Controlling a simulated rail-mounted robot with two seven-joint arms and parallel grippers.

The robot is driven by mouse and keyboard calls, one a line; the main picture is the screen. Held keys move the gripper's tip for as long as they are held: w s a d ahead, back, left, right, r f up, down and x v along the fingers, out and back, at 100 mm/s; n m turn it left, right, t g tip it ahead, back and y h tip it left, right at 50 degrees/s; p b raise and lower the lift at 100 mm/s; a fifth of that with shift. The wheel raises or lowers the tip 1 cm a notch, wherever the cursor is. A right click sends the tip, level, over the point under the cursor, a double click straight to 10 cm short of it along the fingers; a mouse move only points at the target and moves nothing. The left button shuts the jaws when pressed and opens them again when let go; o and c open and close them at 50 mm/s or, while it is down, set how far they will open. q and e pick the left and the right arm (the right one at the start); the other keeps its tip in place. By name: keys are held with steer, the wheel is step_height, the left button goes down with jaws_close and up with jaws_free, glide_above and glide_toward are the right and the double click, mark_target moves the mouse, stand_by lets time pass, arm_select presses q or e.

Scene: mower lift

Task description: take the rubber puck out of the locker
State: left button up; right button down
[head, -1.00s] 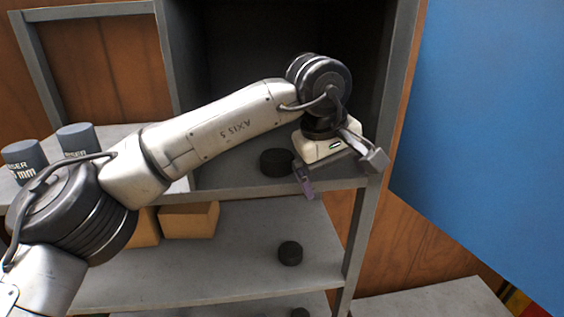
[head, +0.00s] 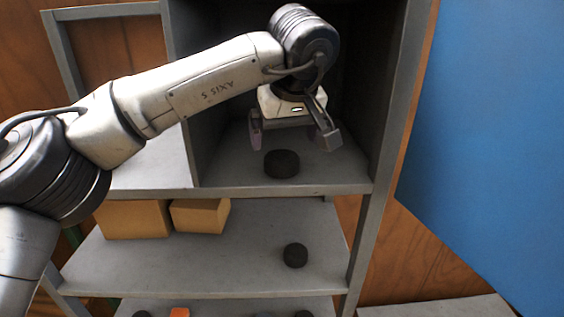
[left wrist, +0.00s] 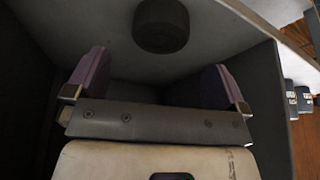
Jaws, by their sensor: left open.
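A black rubber puck (head: 281,164) lies on the floor of the grey locker compartment (head: 230,178), near its front. It also shows at the top of the left wrist view (left wrist: 161,26), beyond the fingers. My left gripper (head: 293,143) is open and empty, just above and behind the puck in the head view. Its two purple-padded fingers are spread wide, and the puck lies apart from them. In the left wrist view the open fingers (left wrist: 157,80) stand either side of an empty gap. My right gripper is not in view.
The compartment's side walls and front edge are close around my left gripper. A blue panel (head: 485,120) stands at the right. The shelf below (head: 220,260) holds another black puck (head: 295,255) and two cardboard boxes (head: 200,214). More small items sit lower down.

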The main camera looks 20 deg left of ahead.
mark_target(282, 157)
arm_select(q)
steer(key=shift+p+x, duration=0.75)
steer(key=shift+x, duration=1.5)
steer(key=shift+f, duration=0.7)
steer(key=c, duration=1.1)
